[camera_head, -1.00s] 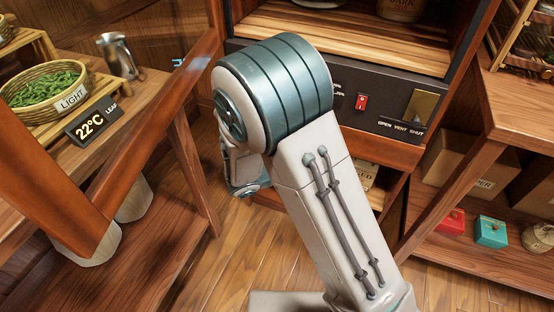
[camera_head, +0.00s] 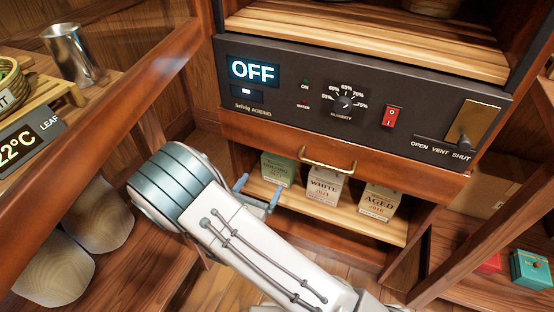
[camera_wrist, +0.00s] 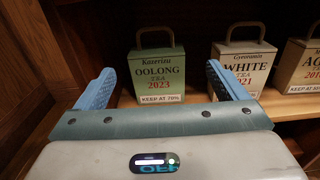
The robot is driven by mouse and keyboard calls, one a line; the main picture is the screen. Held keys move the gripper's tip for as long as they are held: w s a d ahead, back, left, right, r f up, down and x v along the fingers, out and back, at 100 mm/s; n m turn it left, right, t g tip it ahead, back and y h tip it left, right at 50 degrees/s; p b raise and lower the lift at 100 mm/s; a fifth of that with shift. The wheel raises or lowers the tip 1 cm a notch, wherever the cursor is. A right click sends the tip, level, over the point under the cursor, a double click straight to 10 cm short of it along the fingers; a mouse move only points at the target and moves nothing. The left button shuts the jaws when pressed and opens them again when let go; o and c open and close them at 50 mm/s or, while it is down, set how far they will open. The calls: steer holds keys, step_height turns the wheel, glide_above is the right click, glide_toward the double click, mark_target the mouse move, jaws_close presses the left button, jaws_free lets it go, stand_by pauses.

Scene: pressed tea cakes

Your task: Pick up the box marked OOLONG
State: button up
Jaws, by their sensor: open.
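The green box marked OOLONG (camera_wrist: 158,78) stands upright on a wooden shelf, with a handle on top. It also shows in the head view (camera_head: 278,169), at the left of a row of boxes. My gripper (camera_wrist: 160,85) is open, its blue fingers spread to either side of the box in the wrist view. The fingers look short of the box, and I cannot see them touch it. In the head view the gripper (camera_head: 257,190) is just in front of and below the OOLONG box.
A white box marked WHITE (camera_head: 324,187) stands close to the right, then a box marked AGED (camera_head: 379,200). A drawer with a brass handle (camera_head: 327,166) and a control panel (camera_head: 300,95) overhang the shelf. A wooden wall (camera_wrist: 50,60) is close on the left.

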steer(key=b, duration=0.3)
glide_toward(276, 160)
steer(key=w+d+r, duration=0.2)
steer(key=w, duration=0.2)
steer(key=b+x, duration=0.1)
steer(key=x, duration=0.1)
steer(key=b+x, duration=0.1)
steer(key=x, duration=0.2)
steer(key=shift+w+a+r, duration=0.1)
steer(key=shift+w, duration=0.25)
steer(key=shift+r, duration=0.1)
steer(key=c, duration=1.4)
steer(key=shift+c, duration=0.2)
steer(key=shift+r, duration=0.1)
